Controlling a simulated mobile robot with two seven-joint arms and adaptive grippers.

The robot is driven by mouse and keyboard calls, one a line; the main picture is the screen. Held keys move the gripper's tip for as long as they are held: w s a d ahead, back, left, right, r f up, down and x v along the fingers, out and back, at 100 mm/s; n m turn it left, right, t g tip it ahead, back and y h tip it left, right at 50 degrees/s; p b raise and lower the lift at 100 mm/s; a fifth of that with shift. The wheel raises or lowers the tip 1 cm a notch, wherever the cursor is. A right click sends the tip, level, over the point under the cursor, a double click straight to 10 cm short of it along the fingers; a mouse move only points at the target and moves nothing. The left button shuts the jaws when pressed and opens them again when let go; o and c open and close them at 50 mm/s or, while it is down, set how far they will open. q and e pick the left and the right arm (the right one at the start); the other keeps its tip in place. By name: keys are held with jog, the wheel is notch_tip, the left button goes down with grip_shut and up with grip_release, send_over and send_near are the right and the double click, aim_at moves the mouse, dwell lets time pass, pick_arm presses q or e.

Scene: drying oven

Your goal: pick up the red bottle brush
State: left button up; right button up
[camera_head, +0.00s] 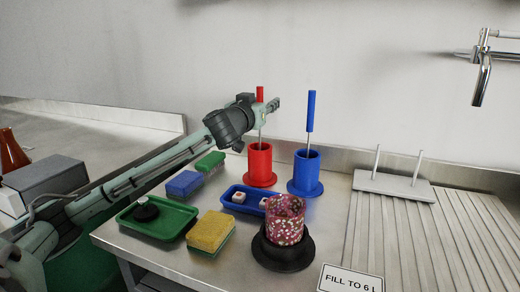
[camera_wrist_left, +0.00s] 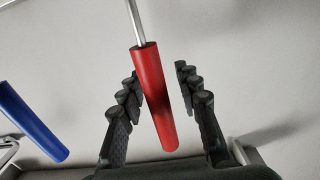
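The red bottle brush (camera_head: 260,94) stands upright in a red cylindrical holder (camera_head: 260,167); its red handle is up, on a thin metal shaft, and its bristles are hidden inside the holder. My left gripper (camera_head: 270,106) is at the handle in the head view. In the left wrist view the fingers of the left gripper (camera_wrist_left: 159,80) are open on either side of the red handle (camera_wrist_left: 154,98), with a visible gap at the right finger and a smaller one at the left. My right gripper is in neither view.
A blue brush (camera_head: 311,111) stands in a blue holder (camera_head: 306,170) just to the right. A ribbed drainboard (camera_head: 400,235) lies right.

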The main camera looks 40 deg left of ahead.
pick_arm(q)
grip_shut()
jog(key=shift+r, duration=0.1)
dwell(0.5)
